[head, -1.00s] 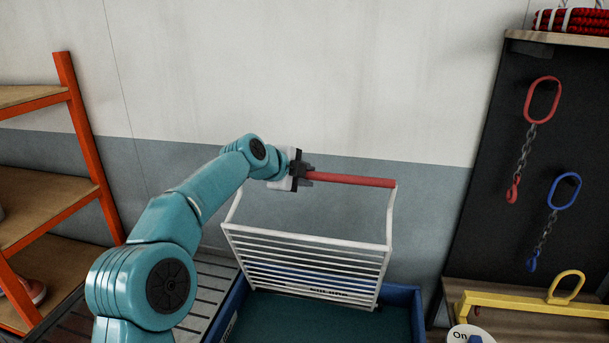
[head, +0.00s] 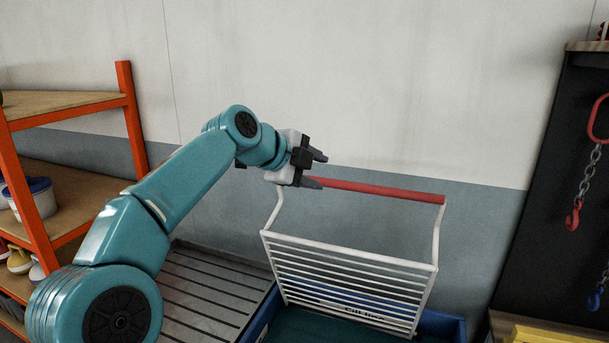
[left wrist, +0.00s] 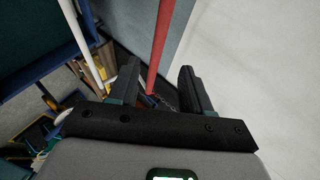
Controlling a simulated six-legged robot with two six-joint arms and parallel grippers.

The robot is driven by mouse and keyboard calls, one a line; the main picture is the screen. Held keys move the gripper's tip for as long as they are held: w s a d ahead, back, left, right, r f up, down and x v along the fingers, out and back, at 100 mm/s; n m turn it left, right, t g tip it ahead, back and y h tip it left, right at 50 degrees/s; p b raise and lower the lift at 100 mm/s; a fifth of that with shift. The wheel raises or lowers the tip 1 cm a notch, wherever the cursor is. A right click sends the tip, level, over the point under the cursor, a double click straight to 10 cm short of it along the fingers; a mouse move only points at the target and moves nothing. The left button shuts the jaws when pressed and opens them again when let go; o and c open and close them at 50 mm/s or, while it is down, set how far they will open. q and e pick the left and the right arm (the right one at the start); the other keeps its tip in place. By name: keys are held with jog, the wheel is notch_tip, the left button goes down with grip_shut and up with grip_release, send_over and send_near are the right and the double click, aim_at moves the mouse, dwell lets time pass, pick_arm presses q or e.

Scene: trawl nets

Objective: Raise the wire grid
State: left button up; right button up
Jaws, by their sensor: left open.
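The white wire grid (head: 345,278) stands tilted up out of the blue bin (head: 445,325) in the head view. Its red handle bar (head: 385,191) runs across the top between two white side arms. My left gripper (head: 318,169) is open at the left end of the red bar. Its lower finger lies close to the bar; I cannot tell whether they touch. In the left wrist view the red bar (left wrist: 163,40) runs between the two open fingers (left wrist: 158,88). My right gripper is out of view.
An orange shelf rack (head: 130,130) stands at the left, with a white bucket (head: 38,196) on it. A slatted grey surface (head: 205,295) lies left of the bin. A black board (head: 560,200) with hanging chains stands at the right. The wall is behind.

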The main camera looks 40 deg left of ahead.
pick_arm(q)
jog(key=v, duration=0.3)
jog(key=shift+s+r, duration=0.1)
jog(key=shift+s, duration=0.05)
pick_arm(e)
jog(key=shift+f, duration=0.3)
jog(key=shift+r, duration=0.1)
